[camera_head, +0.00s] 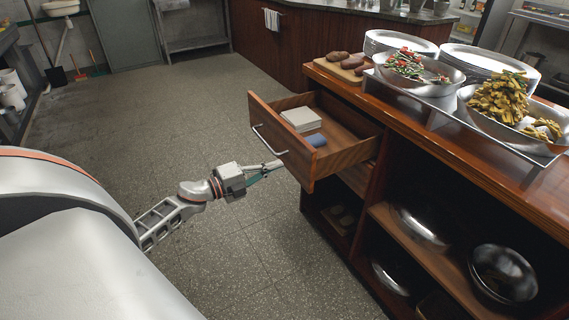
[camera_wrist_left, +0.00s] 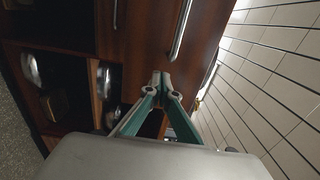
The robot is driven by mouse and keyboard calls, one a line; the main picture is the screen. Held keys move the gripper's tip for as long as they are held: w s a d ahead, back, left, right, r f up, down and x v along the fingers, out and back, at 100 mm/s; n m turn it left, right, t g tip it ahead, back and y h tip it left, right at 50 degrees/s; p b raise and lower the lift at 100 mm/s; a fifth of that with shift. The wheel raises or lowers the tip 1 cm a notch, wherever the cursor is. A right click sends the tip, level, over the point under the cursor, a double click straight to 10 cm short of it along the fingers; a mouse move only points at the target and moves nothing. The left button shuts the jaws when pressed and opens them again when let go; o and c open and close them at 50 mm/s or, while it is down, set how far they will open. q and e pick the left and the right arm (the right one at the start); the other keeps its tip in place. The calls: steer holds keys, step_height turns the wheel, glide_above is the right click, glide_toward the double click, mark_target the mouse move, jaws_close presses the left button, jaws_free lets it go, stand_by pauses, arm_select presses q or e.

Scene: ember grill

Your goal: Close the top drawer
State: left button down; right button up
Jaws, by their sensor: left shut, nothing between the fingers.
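The top drawer (camera_head: 345,150) is a wooden drawer pulled well out of the counter, with a bar handle (camera_head: 269,140) on its front. A pale stack (camera_head: 301,119) and a small blue item (camera_head: 315,140) lie inside it. My left gripper (camera_head: 279,163) is at the drawer front, just below the handle, with its fingers shut and empty. In the left wrist view the shut fingertips (camera_wrist_left: 160,80) point at a wooden front, and the handle (camera_wrist_left: 181,30) is beside them. I cannot tell whether they touch the wood. My right gripper is not in view.
The wooden counter (camera_head: 448,145) carries metal trays of food (camera_head: 408,66), a stack of plates (camera_head: 490,58) and a board with brown items (camera_head: 345,68). Open shelves below hold metal bowls (camera_head: 502,272). The tiled floor (camera_head: 200,110) left of the drawer is clear.

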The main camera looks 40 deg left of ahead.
mark_target(293, 160)
arm_select(q)
steer(key=shift+x, duration=1.75)
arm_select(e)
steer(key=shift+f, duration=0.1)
